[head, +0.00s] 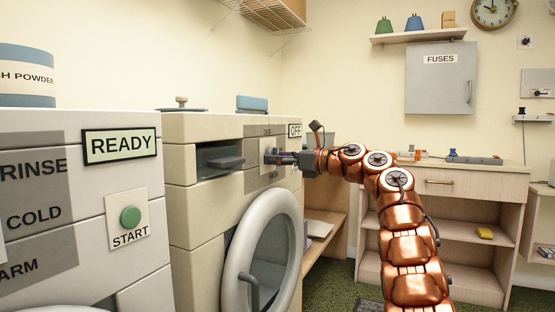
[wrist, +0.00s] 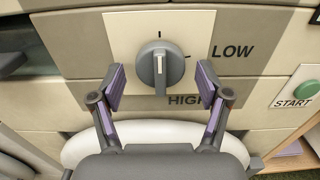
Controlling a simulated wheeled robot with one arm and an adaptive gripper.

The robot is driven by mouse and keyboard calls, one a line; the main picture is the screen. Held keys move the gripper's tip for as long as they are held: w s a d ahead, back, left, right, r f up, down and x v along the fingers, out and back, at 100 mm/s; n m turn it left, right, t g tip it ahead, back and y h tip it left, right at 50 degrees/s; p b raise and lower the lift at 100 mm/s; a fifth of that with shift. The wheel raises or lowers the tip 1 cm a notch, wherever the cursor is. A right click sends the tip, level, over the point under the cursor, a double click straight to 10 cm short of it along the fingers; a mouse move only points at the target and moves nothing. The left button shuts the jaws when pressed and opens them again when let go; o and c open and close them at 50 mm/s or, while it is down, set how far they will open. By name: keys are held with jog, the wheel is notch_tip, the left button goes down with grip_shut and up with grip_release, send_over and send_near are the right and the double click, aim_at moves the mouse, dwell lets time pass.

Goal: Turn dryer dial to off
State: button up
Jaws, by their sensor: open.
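The dryer (head: 190,132) is a cream front-loading machine in the middle of the head view. Its dial (wrist: 160,65) is a round dark grey knob with a raised grip ridge on a pale plate. The ridge stands about upright, with a white line on its upper part and a tick above it. LOW is printed to the right and HIGH below right; the label above is out of the wrist view. My gripper (wrist: 161,82) is open, with one purple-padded finger on each side of the dial and gaps between. It also shows at the dial in the head view (head: 287,157).
A small display (head: 294,130) at the dryer's upper right seems to read OFF. The round door (head: 243,262) sits below the dial. A washer (head: 75,215) with a READY display stands left. START button (wrist: 306,89) is to the right in the wrist view.

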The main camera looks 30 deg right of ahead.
jog(key=v, duration=1.2)
dwell(0.3)
dwell(0.4)
